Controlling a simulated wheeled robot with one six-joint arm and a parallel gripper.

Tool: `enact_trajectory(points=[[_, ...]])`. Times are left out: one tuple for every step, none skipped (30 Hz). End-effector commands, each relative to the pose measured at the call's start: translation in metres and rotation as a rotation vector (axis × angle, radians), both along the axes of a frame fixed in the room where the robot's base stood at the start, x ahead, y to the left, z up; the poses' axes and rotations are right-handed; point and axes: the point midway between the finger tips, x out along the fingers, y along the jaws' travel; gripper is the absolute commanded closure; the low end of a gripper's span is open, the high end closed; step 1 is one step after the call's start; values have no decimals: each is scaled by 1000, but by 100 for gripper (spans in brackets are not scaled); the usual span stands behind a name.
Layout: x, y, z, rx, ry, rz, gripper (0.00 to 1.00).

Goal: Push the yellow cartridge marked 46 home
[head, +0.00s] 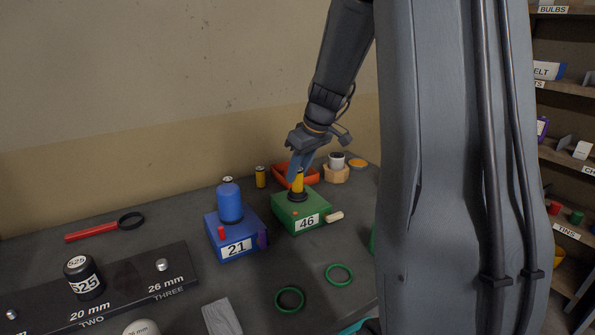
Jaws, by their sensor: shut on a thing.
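The yellow cartridge (298,181) stands upright in the black ring on top of the green block (292,212), which bears a white label reading 46. My gripper (299,174) comes down from above, with its blue fingers shut on the upper part of the cartridge. The fingers hide part of the cartridge, and how deep it sits in the ring cannot be told.
A blue block marked 21 (232,240) with a blue cylinder (230,203) stands close on the left. Behind are a small yellow cylinder (260,177), an orange-red tray (283,172) and a wooden holder (336,174). Green rings (289,299) lie in front. My column blocks the right.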

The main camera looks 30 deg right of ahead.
Motion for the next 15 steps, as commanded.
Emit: enact_trajectory(points=[[0, 0, 0, 0, 0, 0, 97], [0, 0, 0, 0, 0, 0, 97], [0, 0, 0, 0, 0, 0, 97], [0, 0, 0, 0, 0, 0, 97], [0, 0, 0, 0, 0, 0, 97], [0, 0, 0, 0, 0, 0, 97], [0, 0, -1, 0, 0, 0, 97], [0, 0, -1, 0, 0, 0, 97], [0, 0, -2, 0, 0, 0, 97], [0, 0, -3, 0, 0, 0, 97], [0, 0, -3, 0, 0, 0, 97], [0, 0, -4, 0, 0, 0, 97], [0, 0, -5, 0, 0, 0, 97], [0, 0, -6, 0, 0, 0, 97], [0, 0, -7, 0, 0, 0, 97]])
